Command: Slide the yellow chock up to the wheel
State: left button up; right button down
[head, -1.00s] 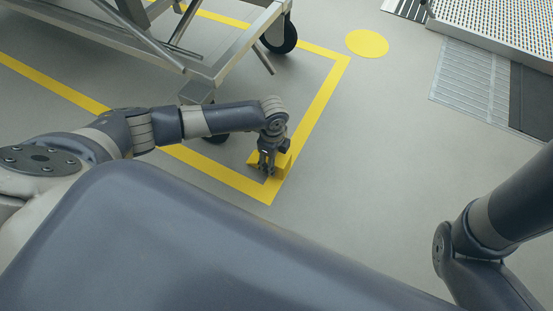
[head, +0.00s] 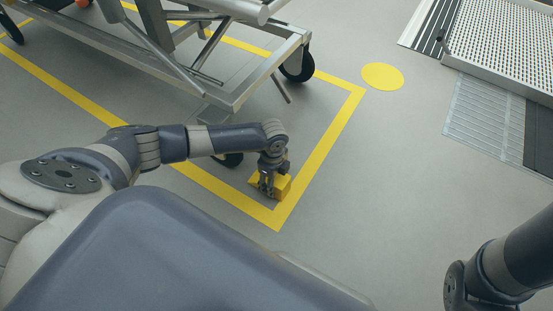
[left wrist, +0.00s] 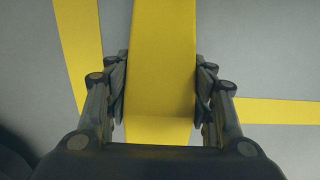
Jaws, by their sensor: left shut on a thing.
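The yellow chock (head: 283,187) sits on the grey floor inside the corner of the yellow floor line. My left gripper (head: 267,184) reaches down over it and is shut on it. In the left wrist view, the chock (left wrist: 162,65) fills the space between the two fingers, with a finger against each side. The nearest wheel (head: 232,160) of the metal cart is a short way left of the chock, partly hidden behind my left arm. A gap of floor shows between wheel and chock. My right gripper is out of view; only part of the right arm shows at lower right.
The metal cart frame (head: 233,98) stands above and left of the chock, with another black wheel (head: 298,66) farther back. A yellow floor disc (head: 382,76) and a ramp (head: 505,45) lie at upper right.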

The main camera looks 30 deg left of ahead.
pick_arm(q)
jog(key=shift+a, duration=1.65)
jog(key=o, duration=1.6)
jog(key=shift+a, duration=0.1)
